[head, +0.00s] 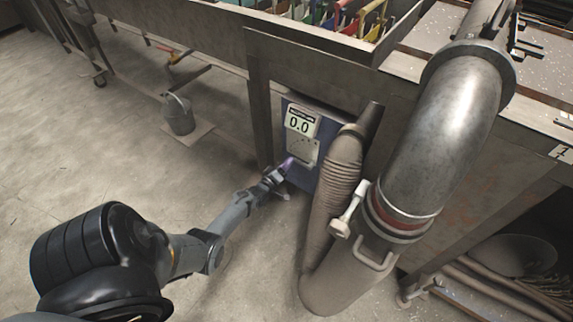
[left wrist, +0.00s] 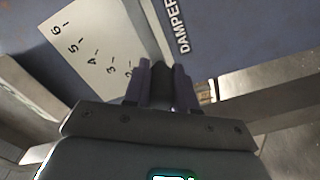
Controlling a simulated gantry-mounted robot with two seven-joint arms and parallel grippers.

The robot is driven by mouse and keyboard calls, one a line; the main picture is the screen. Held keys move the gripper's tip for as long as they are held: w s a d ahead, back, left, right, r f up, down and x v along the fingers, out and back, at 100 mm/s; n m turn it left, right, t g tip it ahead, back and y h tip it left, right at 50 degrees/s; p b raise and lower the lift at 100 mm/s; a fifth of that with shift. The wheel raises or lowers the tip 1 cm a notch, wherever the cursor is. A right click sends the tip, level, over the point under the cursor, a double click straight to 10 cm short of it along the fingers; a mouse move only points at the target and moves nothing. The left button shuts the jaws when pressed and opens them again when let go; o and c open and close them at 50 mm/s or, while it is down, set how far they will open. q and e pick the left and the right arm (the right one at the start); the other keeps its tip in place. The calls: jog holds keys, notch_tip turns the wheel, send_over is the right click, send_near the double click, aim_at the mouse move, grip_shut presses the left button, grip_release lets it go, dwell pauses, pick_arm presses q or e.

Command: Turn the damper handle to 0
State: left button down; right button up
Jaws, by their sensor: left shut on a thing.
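The blue damper panel (head: 315,122) stands under the bench, with a display (head: 300,121) reading 0.0. Below the display is a pale scale plate (head: 301,149). In the left wrist view the scale plate (left wrist: 78,38) shows numbers from 2 to 6, and the word DAMPER is partly visible beside it. My left gripper (head: 285,165) is at the panel's lower left; in the left wrist view its fingers (left wrist: 161,85) are shut on the dark damper handle (left wrist: 162,76). Most of the handle and the low end of the scale are hidden by the gripper. My right gripper is not in view.
A ribbed hose (head: 342,178) and a large metal pipe (head: 437,135) with a white lever (head: 349,212) stand close to the panel's right. A metal bench leg (head: 260,120) is on its left. A bucket (head: 179,114) stands farther left; the floor between is clear.

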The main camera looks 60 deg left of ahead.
pick_arm(q)
jog(key=shift+f, duration=0.1)
jog(key=c, duration=0.9)
grip_release()
jog(key=shift+s+d+p, duration=0.25)
jog(key=shift+s+p, duration=0.15)
jog(key=shift+p, duration=0.05)
jog(key=p+v, duration=0.4)
jog(key=v, duration=0.6)
jog(key=shift+p, duration=0.3)
jog(key=shift+w, duration=0.1)
